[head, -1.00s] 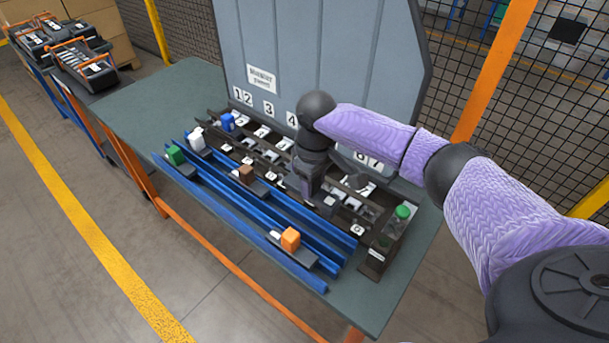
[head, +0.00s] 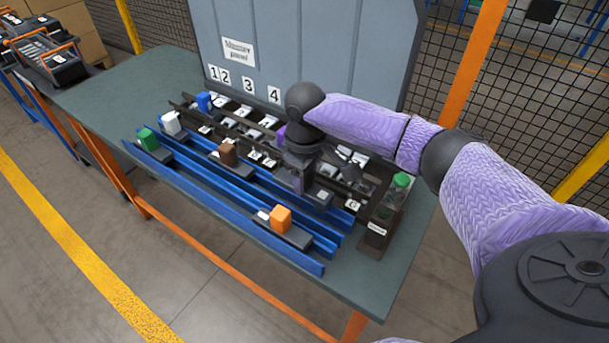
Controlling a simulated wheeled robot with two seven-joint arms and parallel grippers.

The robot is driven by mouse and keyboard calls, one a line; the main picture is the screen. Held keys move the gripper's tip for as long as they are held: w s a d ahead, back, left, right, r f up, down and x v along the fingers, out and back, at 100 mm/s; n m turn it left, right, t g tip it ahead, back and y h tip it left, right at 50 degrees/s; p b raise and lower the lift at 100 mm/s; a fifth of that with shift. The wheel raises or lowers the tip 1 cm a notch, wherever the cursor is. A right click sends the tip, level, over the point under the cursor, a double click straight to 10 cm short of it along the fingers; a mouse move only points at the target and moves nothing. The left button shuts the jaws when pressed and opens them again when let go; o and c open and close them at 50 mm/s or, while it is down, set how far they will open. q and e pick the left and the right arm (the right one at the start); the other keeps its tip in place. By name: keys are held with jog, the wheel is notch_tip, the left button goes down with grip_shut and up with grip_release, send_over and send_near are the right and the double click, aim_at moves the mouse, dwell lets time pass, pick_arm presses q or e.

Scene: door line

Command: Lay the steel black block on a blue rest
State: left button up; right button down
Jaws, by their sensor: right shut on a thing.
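My right gripper (head: 300,185) points down over the front edge of the dark rack, beside the rearmost blue rail. It is shut on a dark thing (head: 319,196) at its fingertips. This looks like the black block, but the gripper hides much of it. Long blue rails (head: 205,188) run along the front of the table. They carry dark carriers with a green block (head: 148,139), a white block (head: 170,122), a brown block (head: 228,154) and an orange block (head: 280,219). I cannot tell whether the held thing touches a rail. My left gripper is not in view.
The dark rack (head: 375,185) with numbered slots stands behind the rails. A tall grey panel (head: 310,50) rises behind. The table's left part (head: 130,85) is clear.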

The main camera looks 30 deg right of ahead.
jog(key=p, duration=0.3)
jog(key=shift+r, duration=0.2)
jog(key=shift+f+b, duration=0.45)
jog(key=shift+f, duration=0.15)
notch_tip(320, 180, down, 3)
jog(key=b, duration=0.3)
jog(key=shift+f, duration=0.75)
jog(key=shift+c, duration=0.8)
grip_release()
notch_tip(320, 180, up, 10)
jog(key=p, duration=0.3)
jog(key=shift+f, duration=0.2)
jog(key=shift+r, duration=0.2)
